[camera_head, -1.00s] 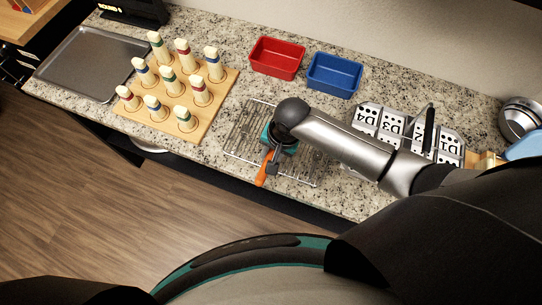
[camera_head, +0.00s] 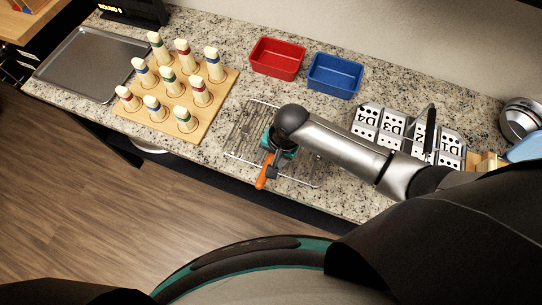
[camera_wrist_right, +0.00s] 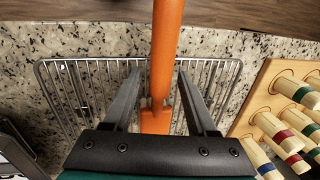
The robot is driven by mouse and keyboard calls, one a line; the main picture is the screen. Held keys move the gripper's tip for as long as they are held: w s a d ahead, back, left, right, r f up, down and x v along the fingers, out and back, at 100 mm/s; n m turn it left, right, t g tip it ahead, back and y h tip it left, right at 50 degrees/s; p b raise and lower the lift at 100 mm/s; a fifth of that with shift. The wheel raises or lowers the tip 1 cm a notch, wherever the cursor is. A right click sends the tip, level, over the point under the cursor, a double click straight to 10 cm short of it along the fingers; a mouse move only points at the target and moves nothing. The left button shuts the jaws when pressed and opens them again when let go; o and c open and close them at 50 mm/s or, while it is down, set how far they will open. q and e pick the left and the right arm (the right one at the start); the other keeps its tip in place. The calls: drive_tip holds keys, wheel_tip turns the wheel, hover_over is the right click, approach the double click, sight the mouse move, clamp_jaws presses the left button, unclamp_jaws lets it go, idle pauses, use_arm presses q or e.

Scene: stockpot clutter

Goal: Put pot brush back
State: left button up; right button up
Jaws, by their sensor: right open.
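An orange-handled tool, which looks like the pot brush (camera_head: 262,178), lies on the wire rack (camera_head: 238,140) near the counter's front edge. The wrist view shows its orange handle (camera_wrist_right: 167,40) running up past the rack's edge. My right gripper (camera_wrist_right: 159,73) is open, with one finger on each side of the orange handle. The handle shows between the fingers, and I cannot tell whether they touch it. In the head view my right gripper (camera_head: 268,163) is over the rack, and my arm hides part of the brush. My left gripper is not in view.
A pegboard (camera_head: 222,105) with several banded pegs stands left of the rack. A red bin (camera_head: 277,72) and a blue bin (camera_head: 334,88) are behind it. A metal holder (camera_head: 372,112) with labelled slots is to the right. A grey tray (camera_head: 85,70) lies far left.

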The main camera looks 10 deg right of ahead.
drive_tip(key=p+v, duration=0.2)
drive_tip(key=v, duration=1)
drive_tip(key=shift+r+p, duration=0.15)
drive_tip(key=shift+p, duration=0.2)
